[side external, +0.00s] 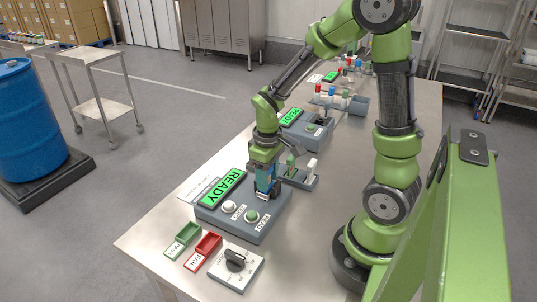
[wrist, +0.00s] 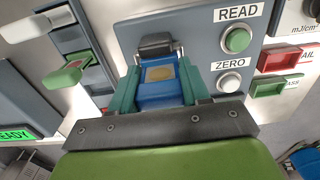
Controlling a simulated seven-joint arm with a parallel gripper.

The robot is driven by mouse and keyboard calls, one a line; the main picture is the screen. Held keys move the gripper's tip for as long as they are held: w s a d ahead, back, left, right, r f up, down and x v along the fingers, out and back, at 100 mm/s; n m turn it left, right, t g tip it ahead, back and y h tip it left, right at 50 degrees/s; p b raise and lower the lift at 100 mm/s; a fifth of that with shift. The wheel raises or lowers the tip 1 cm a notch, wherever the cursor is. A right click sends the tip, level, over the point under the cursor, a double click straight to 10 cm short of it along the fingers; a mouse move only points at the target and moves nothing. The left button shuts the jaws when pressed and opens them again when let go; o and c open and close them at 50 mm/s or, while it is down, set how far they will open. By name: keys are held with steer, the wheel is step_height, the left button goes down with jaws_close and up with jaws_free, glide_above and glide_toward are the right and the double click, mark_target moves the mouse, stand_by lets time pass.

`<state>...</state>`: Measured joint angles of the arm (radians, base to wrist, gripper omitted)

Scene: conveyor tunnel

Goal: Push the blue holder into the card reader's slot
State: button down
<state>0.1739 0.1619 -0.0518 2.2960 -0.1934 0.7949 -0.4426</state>
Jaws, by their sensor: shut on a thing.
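The blue holder (side external: 264,178) is between the fingers of my gripper (side external: 266,187), over the grey card reader (side external: 258,232). In the wrist view, the blue holder (wrist: 160,82) has a tan patch on its face, and the teal fingers of my gripper (wrist: 162,92) close on its sides. A dark rounded part (wrist: 156,45) lies at its far end, over the reader's panel (wrist: 200,42). The slot is hidden, so I cannot tell how far the holder is in. The reader's green screen (side external: 224,188) says READY.
A grey rack (side external: 303,182) with a green and a white holder stands close behind the gripper. A second reader (side external: 305,130) is farther back. The green PASS tray (side external: 183,238), red FAIL tray (side external: 205,246) and a dial box (side external: 236,265) sit in front.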

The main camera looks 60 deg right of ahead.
steer(key=shift+f, duration=0.35)
steer(key=shift+c, duration=2.3)
jaws_free()
step_height(320, 180, up, 17)
